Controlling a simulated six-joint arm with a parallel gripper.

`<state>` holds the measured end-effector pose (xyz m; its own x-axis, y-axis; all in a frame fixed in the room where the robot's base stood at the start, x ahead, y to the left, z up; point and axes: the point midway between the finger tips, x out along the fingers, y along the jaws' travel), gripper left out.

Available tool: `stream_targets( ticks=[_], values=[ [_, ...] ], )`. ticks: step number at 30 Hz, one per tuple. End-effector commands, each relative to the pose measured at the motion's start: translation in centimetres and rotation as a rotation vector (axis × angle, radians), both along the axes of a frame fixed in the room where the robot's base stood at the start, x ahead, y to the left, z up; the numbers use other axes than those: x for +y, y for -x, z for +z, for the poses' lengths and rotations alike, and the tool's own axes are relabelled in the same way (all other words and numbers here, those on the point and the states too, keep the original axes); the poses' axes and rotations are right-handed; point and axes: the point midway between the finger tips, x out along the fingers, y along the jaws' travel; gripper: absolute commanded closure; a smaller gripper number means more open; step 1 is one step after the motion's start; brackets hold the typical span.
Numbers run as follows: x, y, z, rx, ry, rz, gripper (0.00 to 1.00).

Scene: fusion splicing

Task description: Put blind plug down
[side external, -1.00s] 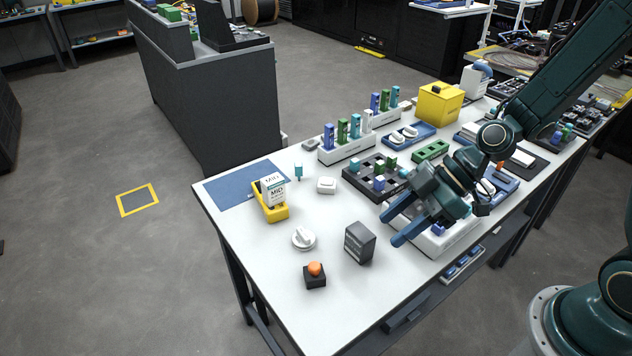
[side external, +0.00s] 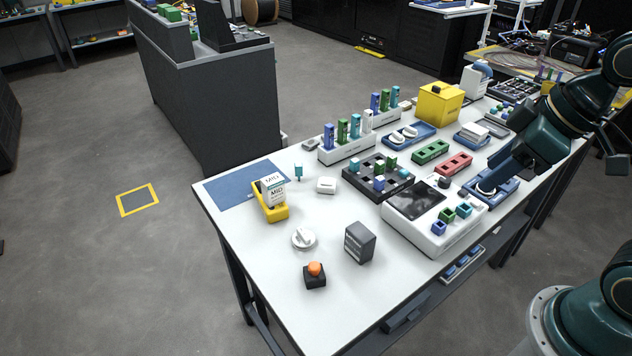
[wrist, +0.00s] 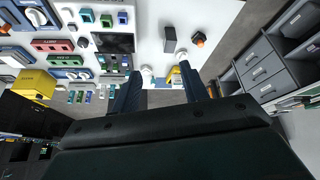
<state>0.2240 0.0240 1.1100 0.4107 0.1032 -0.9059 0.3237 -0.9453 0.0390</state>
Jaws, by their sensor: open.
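A small dark plug (side external: 445,182) sits beside the upper right end of a white device with a black screen (side external: 424,238); it may be the blind plug, but I cannot tell for sure. It also shows as a dark round piece in the wrist view (wrist: 83,42).
Blue and green blocks (side external: 447,215) sit on the white device. A black grid tray (side external: 358,178) holds several small pieces. Red (side external: 454,165) and green (side external: 430,152) slotted blocks lie behind. A dark box (side external: 360,243) and an orange-topped button (side external: 315,275) stand at the front.

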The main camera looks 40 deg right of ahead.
Motion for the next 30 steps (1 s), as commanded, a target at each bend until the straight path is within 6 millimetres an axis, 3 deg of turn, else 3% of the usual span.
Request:
stream_targets(
  ticks=[6, 12, 30],
  values=[
    [-1.6, 2.9, 2.5, -0.036, -0.023, -0.214, 0.56],
    [-2.3, 4.3, 3.3, -0.048, -0.045, -0.316, 0.56],
    [-2.4, 4.5, 3.4, -0.049, -0.048, -0.329, 0.56]
  ],
)
